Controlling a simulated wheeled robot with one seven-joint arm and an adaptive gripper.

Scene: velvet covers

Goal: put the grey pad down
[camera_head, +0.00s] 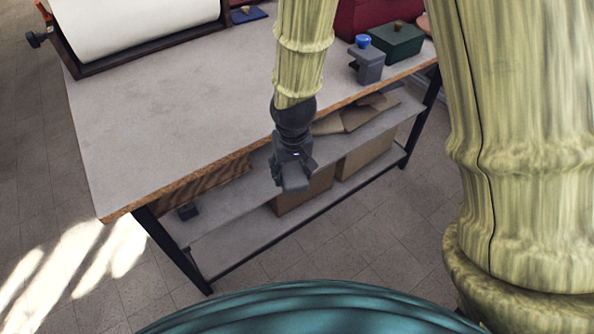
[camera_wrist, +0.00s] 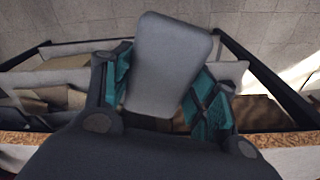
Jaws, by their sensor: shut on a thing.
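My gripper (camera_head: 292,178) is in front of the table's near edge, outside the tabletop. It is shut on the grey pad (camera_wrist: 170,62), a rounded flat slab that shows between the two teal-padded fingers in the wrist view. The pad also shows below the gripper in the head view (camera_head: 292,181), small and partly covered by the fingers. The fingers touch the pad on both sides, and its lower end is hidden by the gripper in the wrist view.
The table (camera_head: 165,130) has a wide bare grey top. A paper roll (camera_head: 135,22) stands at the back left. A grey block with a blue knob (camera_head: 367,65) and a green box (camera_head: 397,42) stand at the right. Cardboard boxes (camera_head: 368,155) sit on the shelf below.

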